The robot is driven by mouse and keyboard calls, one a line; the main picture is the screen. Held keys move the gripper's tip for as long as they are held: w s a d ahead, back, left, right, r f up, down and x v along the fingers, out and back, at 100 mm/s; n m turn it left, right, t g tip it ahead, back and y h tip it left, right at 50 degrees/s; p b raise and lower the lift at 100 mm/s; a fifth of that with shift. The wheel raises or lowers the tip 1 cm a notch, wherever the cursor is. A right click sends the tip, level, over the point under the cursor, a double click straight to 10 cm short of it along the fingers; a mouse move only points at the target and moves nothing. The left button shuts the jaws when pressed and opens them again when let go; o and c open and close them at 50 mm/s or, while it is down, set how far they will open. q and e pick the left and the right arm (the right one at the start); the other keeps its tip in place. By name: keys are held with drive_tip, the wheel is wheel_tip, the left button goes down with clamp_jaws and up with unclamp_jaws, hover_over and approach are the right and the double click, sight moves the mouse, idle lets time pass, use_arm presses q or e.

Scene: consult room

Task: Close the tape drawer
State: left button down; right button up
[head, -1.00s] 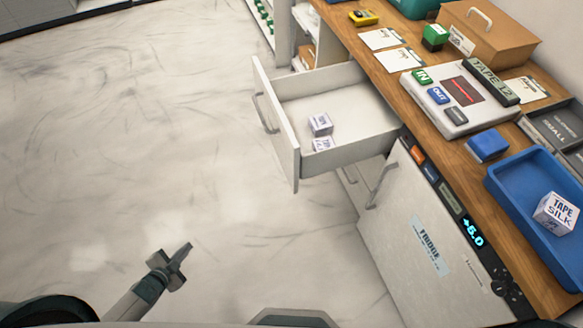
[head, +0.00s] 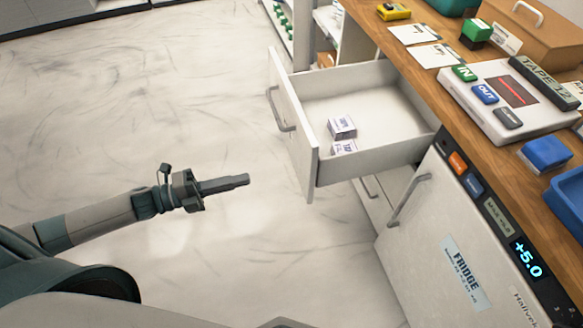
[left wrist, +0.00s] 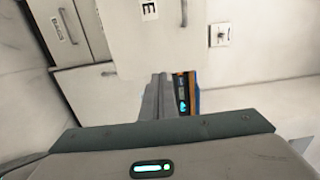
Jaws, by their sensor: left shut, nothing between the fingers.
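The white tape drawer (head: 305,140) stands pulled out from under the wooden counter, with a grey handle (head: 280,103) on its front panel. Two small white boxes (head: 342,127) with dark print lie inside it. My left gripper (head: 245,180) is shut and empty, over the floor to the left of the drawer front and apart from it. In the left wrist view its shut fingers (left wrist: 158,95) point at pale cabinet fronts. My right gripper is not in view.
The fridge (head: 430,235) with its handle stands below and right of the drawer. The floor (head: 130,120) at left is clear.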

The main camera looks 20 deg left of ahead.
sight(303, 165)
use_arm(q)
drive_tip(key=shift+w+d, duration=0.1)
